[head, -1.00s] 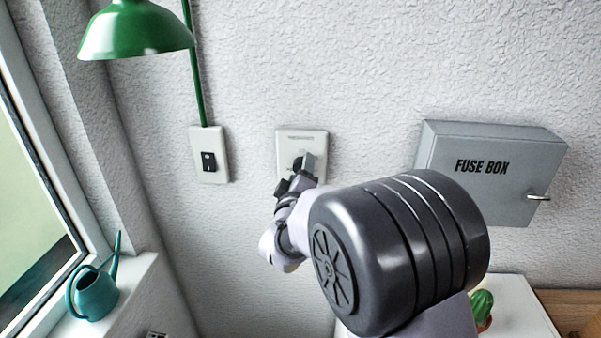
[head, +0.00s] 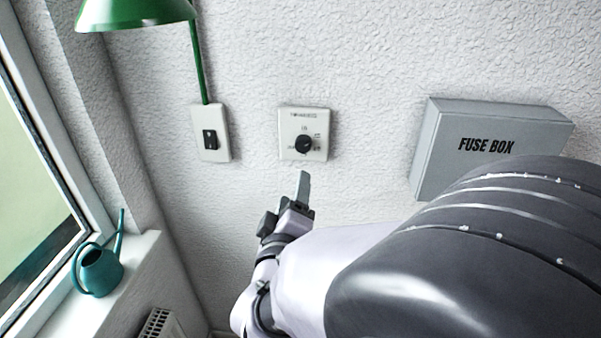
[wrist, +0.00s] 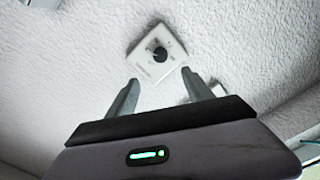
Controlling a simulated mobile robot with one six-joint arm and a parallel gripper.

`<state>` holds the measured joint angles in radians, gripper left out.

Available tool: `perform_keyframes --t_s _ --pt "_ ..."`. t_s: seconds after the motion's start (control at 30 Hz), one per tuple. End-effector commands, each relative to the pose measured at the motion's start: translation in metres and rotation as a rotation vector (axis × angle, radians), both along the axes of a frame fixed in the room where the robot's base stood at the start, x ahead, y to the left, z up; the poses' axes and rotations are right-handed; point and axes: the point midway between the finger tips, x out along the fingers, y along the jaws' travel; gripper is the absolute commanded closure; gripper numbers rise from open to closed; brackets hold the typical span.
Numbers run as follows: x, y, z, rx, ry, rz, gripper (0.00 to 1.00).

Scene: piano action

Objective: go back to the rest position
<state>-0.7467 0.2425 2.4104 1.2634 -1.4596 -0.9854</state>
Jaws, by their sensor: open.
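My gripper (head: 296,192) is in front of the wall, below a white wall plate (head: 289,152) with a round black knob (head: 304,145). In the wrist view my gripper (wrist: 160,95) has its two fingers spread apart with nothing between them. Beyond the fingertips, the plate (wrist: 144,68) and its knob (wrist: 159,54) show in full, apart from the fingers. In the head view my arm covers the lower right.
A switch plate (head: 222,145) with a black switch is left of the knob plate, under a green lamp (head: 135,12). A grey fuse box (head: 436,165) is on the wall at right, partly behind my arm. A teal watering can (head: 100,272) stands on the window sill (head: 135,268).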

Motion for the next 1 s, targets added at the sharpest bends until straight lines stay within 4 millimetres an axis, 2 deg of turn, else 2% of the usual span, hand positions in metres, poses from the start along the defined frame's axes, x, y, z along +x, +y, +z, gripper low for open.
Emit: perform_keyframes --t_s 0.27,0.33,0.43,0.5,0.57,0.63,0.7,0.83,0.9,1.0 --pt "-0.001 0.0 0.0 0.004 0.001 0.0 0.4" --pt "0.001 -0.006 -0.003 0.067 0.023 0.004 0.4" --pt "0.004 -0.027 -0.014 0.341 0.138 0.029 0.4" --pt "-0.005 -0.044 -0.026 0.6 0.272 0.049 0.4" --pt "-0.025 -0.058 -0.038 0.796 0.406 0.042 0.4" --pt "-0.06 -0.077 -0.056 0.984 0.567 -0.011 0.4" --pt "-0.104 -0.099 -0.077 1.128 0.71 -0.12 0.4" --pt "-0.181 -0.135 -0.112 1.313 0.873 -0.394 0.4" --pt "-0.21 -0.148 -0.123 1.374 0.908 -0.516 0.4" --pt "-0.232 -0.156 -0.13 1.416 0.93 -0.612 0.4"
